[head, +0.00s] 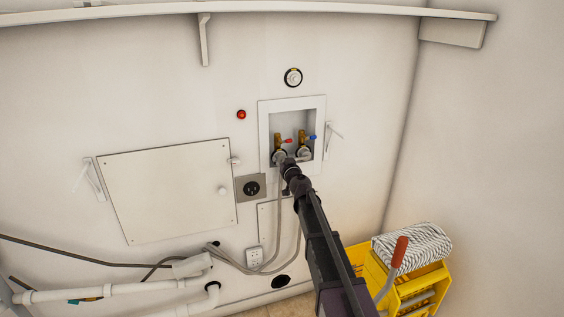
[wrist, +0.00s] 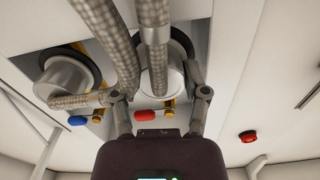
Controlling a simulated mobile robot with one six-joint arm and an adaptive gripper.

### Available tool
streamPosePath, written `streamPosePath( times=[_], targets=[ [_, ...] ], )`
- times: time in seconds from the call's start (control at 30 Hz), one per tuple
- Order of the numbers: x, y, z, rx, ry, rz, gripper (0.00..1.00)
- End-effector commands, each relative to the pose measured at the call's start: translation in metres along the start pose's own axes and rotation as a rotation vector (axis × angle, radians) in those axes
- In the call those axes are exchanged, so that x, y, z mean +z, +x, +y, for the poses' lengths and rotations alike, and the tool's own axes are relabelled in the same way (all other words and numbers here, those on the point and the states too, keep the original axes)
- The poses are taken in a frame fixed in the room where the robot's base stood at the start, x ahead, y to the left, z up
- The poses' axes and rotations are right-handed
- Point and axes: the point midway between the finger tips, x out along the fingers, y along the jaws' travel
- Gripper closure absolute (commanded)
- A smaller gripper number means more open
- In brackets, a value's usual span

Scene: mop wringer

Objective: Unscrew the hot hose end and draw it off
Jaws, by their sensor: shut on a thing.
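The hot hose end (head: 279,156) is a silver collar on the left valve in the recessed wall box (head: 264,128), below the red valve handle (head: 286,141). In the wrist view the hot hose end (wrist: 158,82) sits between the fingers of my gripper (wrist: 160,92), one on each side, and my gripper is shut on it. A grey braided hose (wrist: 154,42) hangs from it. In the head view my gripper (head: 286,165) partly covers the collar's lower part. The collar is against the valve; the thread is hidden.
The cold hose end (head: 304,153) is close on the right, under the blue handle (head: 312,137). The cold hose crosses near the fingers in the wrist view (wrist: 118,45). A yellow mop wringer bucket (head: 372,272) stands low on the right. A wall panel (head: 165,190) is on the left.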

Motion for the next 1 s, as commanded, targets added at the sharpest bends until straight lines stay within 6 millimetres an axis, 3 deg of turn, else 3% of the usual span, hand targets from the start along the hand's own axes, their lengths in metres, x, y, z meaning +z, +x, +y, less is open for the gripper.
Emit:
streamPosePath(
  times=[0.57, 1.0],
  targets=[
    [0.0, -0.003, 0.0, 0.0, -0.017, 0.0, 0.91],
    [0.0, -0.017, 0.0, 0.0, -0.017, 0.0, 0.91]
  ],
)
